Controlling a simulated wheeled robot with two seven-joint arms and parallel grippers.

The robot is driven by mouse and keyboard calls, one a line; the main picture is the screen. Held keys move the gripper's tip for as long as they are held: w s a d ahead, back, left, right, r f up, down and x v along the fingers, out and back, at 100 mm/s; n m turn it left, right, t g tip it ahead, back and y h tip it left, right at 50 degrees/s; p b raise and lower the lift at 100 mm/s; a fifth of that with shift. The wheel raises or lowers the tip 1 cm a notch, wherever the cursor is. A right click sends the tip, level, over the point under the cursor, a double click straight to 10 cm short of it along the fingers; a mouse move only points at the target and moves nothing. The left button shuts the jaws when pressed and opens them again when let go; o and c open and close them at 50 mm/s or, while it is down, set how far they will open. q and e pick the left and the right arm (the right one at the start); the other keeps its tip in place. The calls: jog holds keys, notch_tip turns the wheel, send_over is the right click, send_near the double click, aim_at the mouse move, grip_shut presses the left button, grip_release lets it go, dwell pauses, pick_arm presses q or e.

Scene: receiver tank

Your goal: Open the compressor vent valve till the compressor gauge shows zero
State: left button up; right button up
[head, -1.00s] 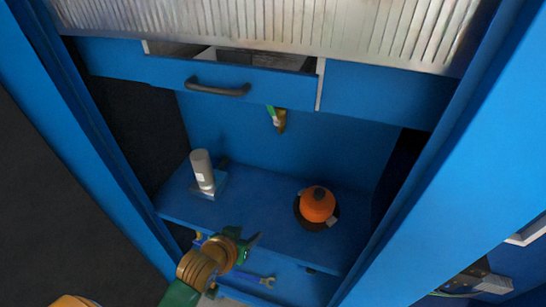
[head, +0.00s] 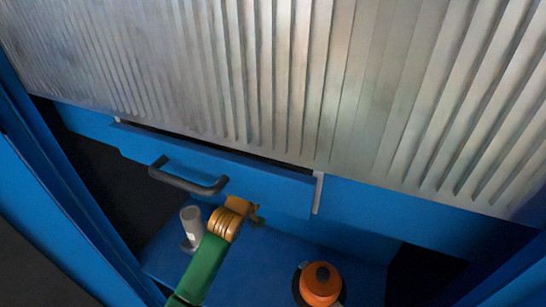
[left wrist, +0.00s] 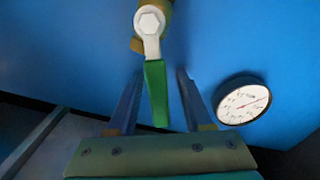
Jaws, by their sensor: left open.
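The vent valve shows in the left wrist view: a green lever (left wrist: 155,92) hangs down from a silver hex-nut hub on a brass body (left wrist: 140,44). My left gripper (left wrist: 160,74) is open, with one finger on each side of the lever; I cannot tell whether either touches it. A round white gauge (left wrist: 242,101) with a black rim is right of the fingers; its reddish needle appears to point right, and the figures are too small to read. In the head view my left gripper (head: 253,214) is below the drawer, and the valve is hidden there. My right gripper is not in view.
A blue drawer (head: 245,180) with a dark handle (head: 187,182) juts out above my gripper. A ribbed metal shutter (head: 260,70) hangs over it. A grey cylinder (head: 192,224) and an orange round object (head: 320,284) stand on the blue shelf (head: 255,262).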

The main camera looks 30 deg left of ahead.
pick_arm(q)
jog(key=shift+s+r, duration=0.1)
jog(key=shift+s, duration=0.1)
grip_shut()
dwell(1.2)
